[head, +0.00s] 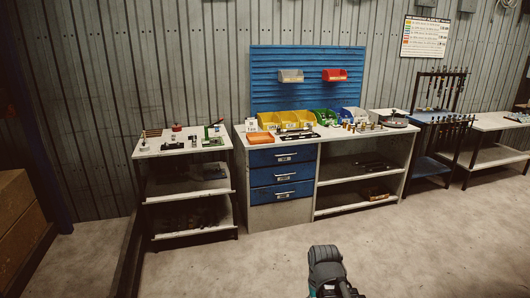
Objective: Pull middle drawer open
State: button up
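The middle drawer (265,175) is the second of three blue drawers stacked at the left of the white-topped workbench (349,134). It has a pale handle across its front and looks shut, flush with its neighbours. The top blue drawer (262,158) is just above it and the bottom blue drawer (264,195) just below; both look shut. A dark part of my arm shows at the bottom centre, on the near side of the bench and well apart from the drawers. My gripper's fingers do not show.
Clear concrete floor (235,265) lies in front of the bench. A shelved side table (181,145) stands close on its left. Open shelves (357,183) are right of the drawers. Coloured bins and small parts cover the benchtop. A blue rack (432,166) stands on the right.

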aim_at(263, 177)
jog(key=i, duration=3.2)
jog(key=u, duration=0.4)
